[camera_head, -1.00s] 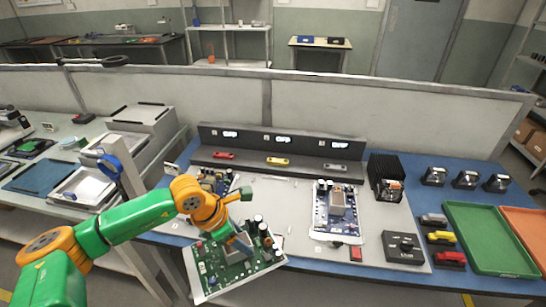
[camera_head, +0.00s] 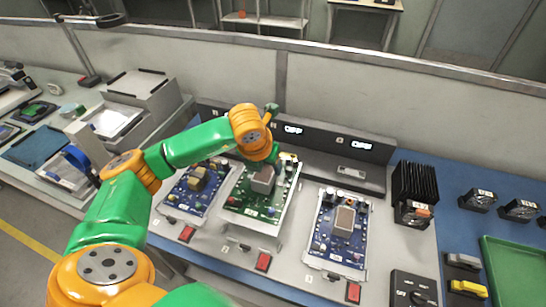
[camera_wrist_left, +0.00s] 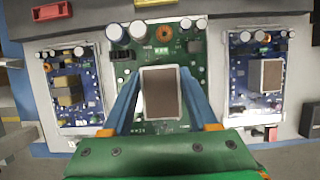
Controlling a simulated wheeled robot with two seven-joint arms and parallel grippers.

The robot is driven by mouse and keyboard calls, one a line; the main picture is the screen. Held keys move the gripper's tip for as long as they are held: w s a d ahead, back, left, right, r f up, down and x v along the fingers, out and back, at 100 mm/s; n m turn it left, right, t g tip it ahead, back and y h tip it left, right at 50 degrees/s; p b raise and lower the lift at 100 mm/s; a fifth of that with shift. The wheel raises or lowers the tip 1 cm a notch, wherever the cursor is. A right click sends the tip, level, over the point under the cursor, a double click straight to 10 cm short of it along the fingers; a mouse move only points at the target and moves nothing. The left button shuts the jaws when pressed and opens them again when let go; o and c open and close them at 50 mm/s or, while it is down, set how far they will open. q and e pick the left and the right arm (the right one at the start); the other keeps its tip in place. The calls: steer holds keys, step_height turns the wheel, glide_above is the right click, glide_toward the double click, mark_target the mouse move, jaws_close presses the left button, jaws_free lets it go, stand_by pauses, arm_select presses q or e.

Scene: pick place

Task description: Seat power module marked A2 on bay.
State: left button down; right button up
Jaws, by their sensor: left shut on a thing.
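My left gripper (camera_head: 265,164) is shut on a green power module (camera_head: 248,205) by the grey-framed block at its middle. In the left wrist view, the blue fingers (camera_wrist_left: 160,98) press on both sides of this block, and the green board (camera_wrist_left: 185,45) lies behind them. I cannot read a mark A2 on it. The module is over the middle bay, between a blue board on the left (camera_head: 190,195) and one on the right (camera_head: 325,245). The module hides that bay, so I cannot tell whether it touches it. My right gripper is not in view.
A dark console (camera_head: 310,150) with lit displays runs behind the bays. Red buttons (camera_head: 263,262) sit at the front edge. A black finned block (camera_head: 415,183), a dark control box (camera_head: 412,290) and a green tray (camera_head: 515,270) are at the right.

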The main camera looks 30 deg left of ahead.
arm_select(q)
steer(key=shift+w+f, duration=0.15)
steer(key=shift+f, duration=0.05)
steer(key=shift+s+f+b, duration=0.2)
steer(key=shift+f+b, duration=0.35)
step_height(320, 180, down, 5)
steer(key=b, duration=0.4)
steer(key=shift+f+b, duration=0.45)
steer(key=shift+f, duration=0.05)
steer(key=shift+r, duration=0.1)
steer(key=shift+w+r, duration=0.1)
steer(key=shift+f+b, duration=0.55)
steer(key=shift+b, duration=0.1)
